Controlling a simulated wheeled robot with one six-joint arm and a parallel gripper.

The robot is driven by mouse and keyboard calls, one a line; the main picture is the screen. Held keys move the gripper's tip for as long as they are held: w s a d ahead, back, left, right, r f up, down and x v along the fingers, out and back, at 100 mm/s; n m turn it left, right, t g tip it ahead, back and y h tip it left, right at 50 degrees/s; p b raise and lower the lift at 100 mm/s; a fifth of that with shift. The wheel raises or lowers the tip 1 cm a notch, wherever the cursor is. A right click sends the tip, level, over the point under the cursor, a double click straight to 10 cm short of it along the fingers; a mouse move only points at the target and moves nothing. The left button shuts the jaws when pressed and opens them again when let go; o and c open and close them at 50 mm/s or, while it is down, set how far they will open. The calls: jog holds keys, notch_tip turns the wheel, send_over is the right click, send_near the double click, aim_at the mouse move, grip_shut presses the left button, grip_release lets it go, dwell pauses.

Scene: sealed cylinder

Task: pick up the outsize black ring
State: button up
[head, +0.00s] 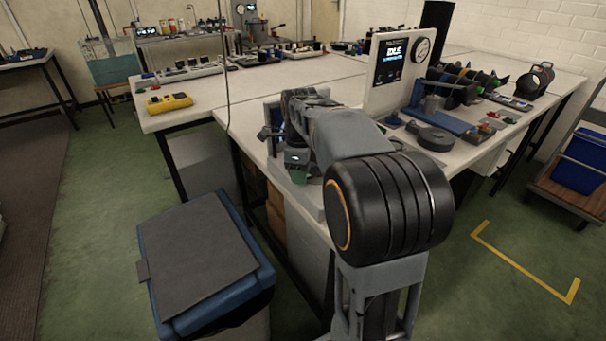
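I cannot pick out the outsize black ring with certainty. A dark round, flat piece (435,138) lies on the right bench, just right of my arm, but I cannot tell whether it has a hole. My gripper (294,168) is at the end of my folded arm, over the left edge of the near bench. Its fingers are small, dark and partly hidden, so I cannot tell whether they are open or shut, or whether they hold anything.
The right bench (556,88) carries an upright panel with a screen reading IDLE (393,55), a gauge (422,50), a blue fixture (440,121), a row of dark parts (468,84) and a black cylindrical device (535,80). A lidded blue bin (205,255) stands front left.

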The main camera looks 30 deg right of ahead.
jog(key=shift+f, duration=0.1)
jog(key=shift+c, duration=0.3)
grip_shut()
